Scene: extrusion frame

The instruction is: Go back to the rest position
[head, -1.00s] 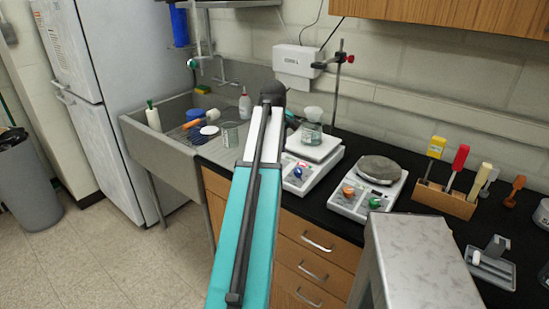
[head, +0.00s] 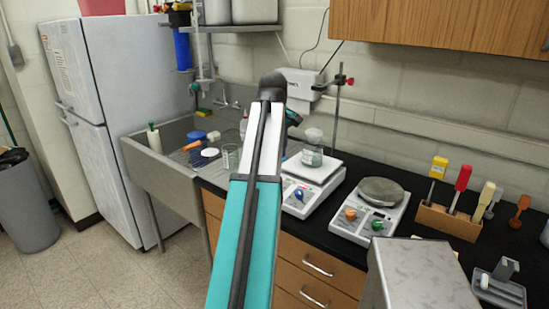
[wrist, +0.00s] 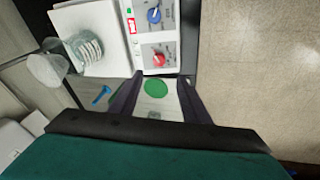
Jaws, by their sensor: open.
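My teal and white arm rises through the middle of the head view, and its dark upper joint bends away beside the wall box. My gripper is mostly hidden behind the arm there. In the wrist view my gripper (wrist: 160,78) shows two dark fingers standing apart. A pale patch with a green disc shows between the fingers; I cannot tell what it is, and nothing looks clamped. The left hot plate (head: 311,180) carries a glass flask (head: 312,150), which also shows at the upper left of the wrist view (wrist: 88,50).
A second hot plate (head: 370,212) with a grey round top stands to the right. A wooden rack (head: 449,221) holds colored-handled tools. A clamp stand (head: 337,110) rises behind the flask. A sink (head: 150,165) with several items and a refrigerator (head: 130,100) are at left.

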